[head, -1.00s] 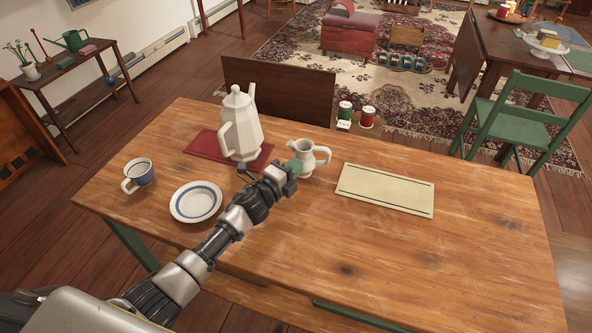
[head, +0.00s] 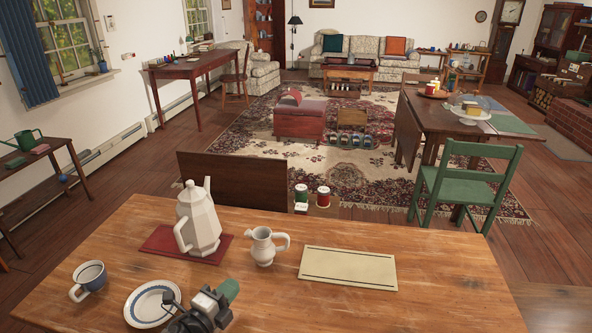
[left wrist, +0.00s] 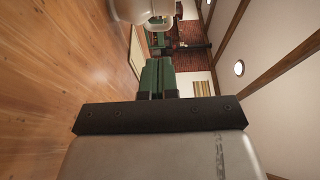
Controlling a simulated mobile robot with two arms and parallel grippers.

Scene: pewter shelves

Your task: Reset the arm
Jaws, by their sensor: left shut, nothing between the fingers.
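My left gripper (head: 229,291) is over the near part of the wooden table, just right of the blue-rimmed plate (head: 152,303). Its green fingertips are together and empty; they also show closed in the left wrist view (left wrist: 157,77). A small white pitcher (head: 263,247) stands upright beyond it, apart from the fingers. A tall white coffee pot (head: 199,221) stands on a red mat (head: 157,239). My right gripper is not in view.
A blue-and-white mug (head: 91,275) stands at the table's left. A cream mat (head: 348,269) lies flat right of the pitcher. The table's right side (head: 440,290) is clear. A dark chair back (head: 240,181) stands behind the table, a green chair (head: 465,185) farther right.

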